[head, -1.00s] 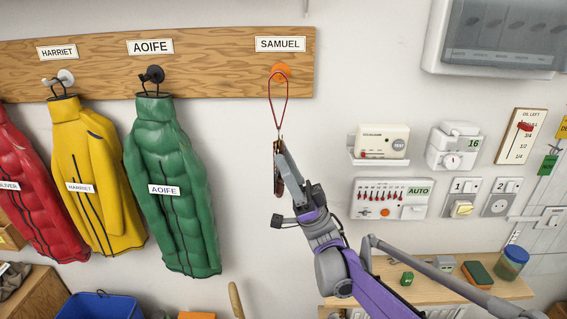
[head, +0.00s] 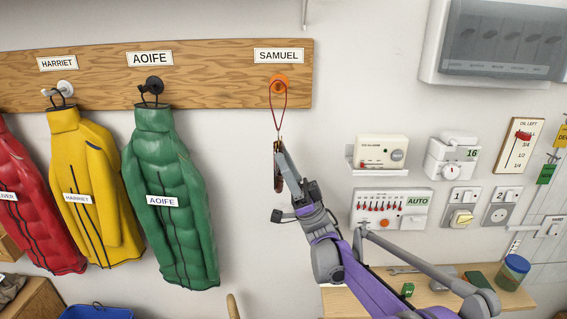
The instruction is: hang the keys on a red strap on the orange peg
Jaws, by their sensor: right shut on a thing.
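The orange peg (head: 279,83) sticks out of the wooden board below the SAMUEL label. The red strap (head: 271,104) forms an upright loop whose top lies at the peg; I cannot tell whether it is around the peg or only in front of it. The keys (head: 278,160) hang at the strap's lower end, mostly hidden by my right gripper. My right gripper (head: 281,150) is shut on the keys, just below the board. My left gripper is not in view.
The wooden board (head: 215,70) also carries a black peg with a green jacket (head: 170,235) and a white peg with a yellow jacket (head: 95,190). An alarm box (head: 380,151) and switches are on the wall at right. A shelf (head: 345,300) is below.

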